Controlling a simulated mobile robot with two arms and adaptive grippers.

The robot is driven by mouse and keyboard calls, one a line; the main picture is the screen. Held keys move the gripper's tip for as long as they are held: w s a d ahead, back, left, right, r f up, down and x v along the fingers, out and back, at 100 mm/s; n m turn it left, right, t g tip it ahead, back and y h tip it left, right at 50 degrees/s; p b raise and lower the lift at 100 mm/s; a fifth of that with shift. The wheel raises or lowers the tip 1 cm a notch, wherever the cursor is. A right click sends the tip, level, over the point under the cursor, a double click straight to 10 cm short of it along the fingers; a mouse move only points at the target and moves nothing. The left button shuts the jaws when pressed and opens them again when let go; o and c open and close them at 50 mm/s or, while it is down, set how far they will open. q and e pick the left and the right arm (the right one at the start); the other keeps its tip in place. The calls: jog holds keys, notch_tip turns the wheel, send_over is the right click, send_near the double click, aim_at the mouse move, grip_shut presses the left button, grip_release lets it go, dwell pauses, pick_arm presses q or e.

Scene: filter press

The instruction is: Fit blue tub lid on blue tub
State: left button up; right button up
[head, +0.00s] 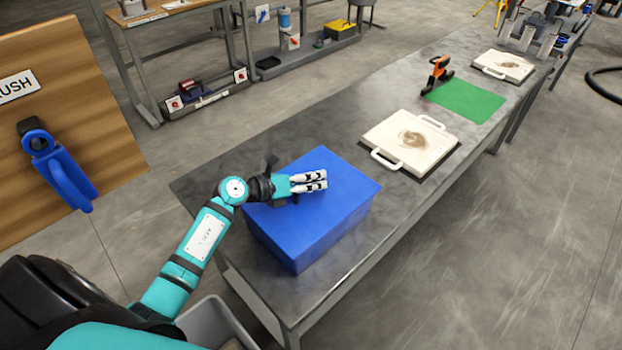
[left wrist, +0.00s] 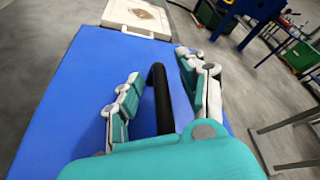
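The blue tub (head: 335,228) stands on the near end of the grey bench. A flat blue lid (head: 335,175) covers its top; I see no clear gap between lid and tub. In the left wrist view the lid's blue top (left wrist: 75,90) fills much of the picture, with a black bar-like handle (left wrist: 158,100) on it. My left gripper (head: 312,181) is just above the lid. In the wrist view its fingers (left wrist: 162,88) are apart, one on each side of the handle, with visible gaps. My right gripper is not in view.
A white plate with handles (head: 410,142) lies on the bench beyond the tub. Farther along are a green mat (head: 466,100), an orange and black tool (head: 438,72) and another white plate (head: 503,65). A wooden board with a blue clamp-like part (head: 60,170) stands at left.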

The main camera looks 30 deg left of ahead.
pick_arm(q)
jog(key=shift+s+a, duration=0.15)
jog(key=shift+s, duration=0.1)
jog(key=v, duration=1.1)
jog(key=shift+s+a+r, duration=0.1)
jog(key=shift+s+r, duration=0.05)
jog(key=shift+s, duration=0.05)
